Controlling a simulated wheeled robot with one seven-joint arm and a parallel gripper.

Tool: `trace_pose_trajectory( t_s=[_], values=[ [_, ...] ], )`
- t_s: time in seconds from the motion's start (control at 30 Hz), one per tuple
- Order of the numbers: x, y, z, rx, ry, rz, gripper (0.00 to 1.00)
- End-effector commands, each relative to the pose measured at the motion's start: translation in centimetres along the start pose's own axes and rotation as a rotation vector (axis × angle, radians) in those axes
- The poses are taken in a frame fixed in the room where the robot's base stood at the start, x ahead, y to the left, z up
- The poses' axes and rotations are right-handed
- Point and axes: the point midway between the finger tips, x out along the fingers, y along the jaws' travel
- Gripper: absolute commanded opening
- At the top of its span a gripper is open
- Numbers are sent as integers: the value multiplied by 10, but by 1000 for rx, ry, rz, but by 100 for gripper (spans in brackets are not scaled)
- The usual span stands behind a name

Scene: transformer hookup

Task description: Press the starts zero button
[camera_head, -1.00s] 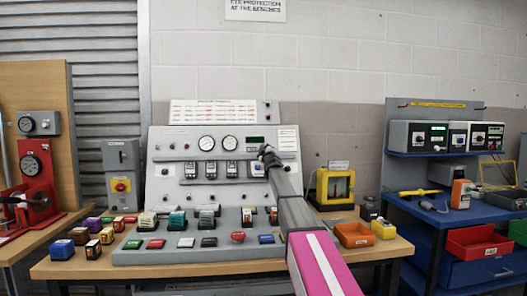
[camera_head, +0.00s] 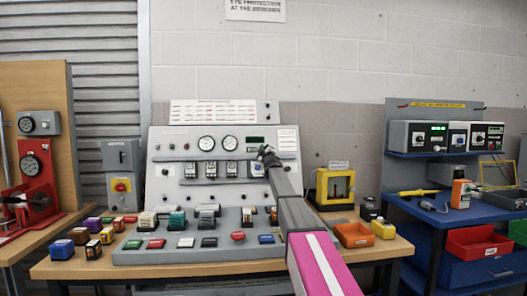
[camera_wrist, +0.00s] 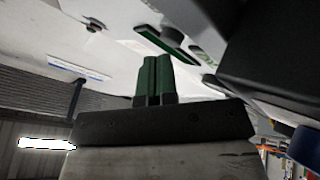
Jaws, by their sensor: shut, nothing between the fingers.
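The grey sloped control panel (camera_head: 165,150) stands at the back of the wooden bench, with two round dials, several switches and a small dark display (camera_head: 255,141). My gripper (camera_head: 265,151) is in front of the panel's right part, just below and right of this display. In the wrist view my gripper's green fingers (camera_wrist: 153,62) are shut together and empty, pointing up at the pale panel face (camera_wrist: 110,12). I cannot read which control is the starts zero button; contact is not clear.
A lower desk panel holds several coloured push buttons, including a red one (camera_head: 238,237). Several small coloured blocks lie at the bench's left.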

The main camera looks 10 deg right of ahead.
Motion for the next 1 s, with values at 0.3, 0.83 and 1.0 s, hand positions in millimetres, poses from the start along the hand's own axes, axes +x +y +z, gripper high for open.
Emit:
trace_pose_trajectory(
  t_s=[0.3,0.83,1.0],
  values=[
    [5,-3,3,-1,-2,-1,0],
    [14,-8,9,-2,-4,-4,0],
    [18,-10,11,-3,-5,-4,0]
  ],
)
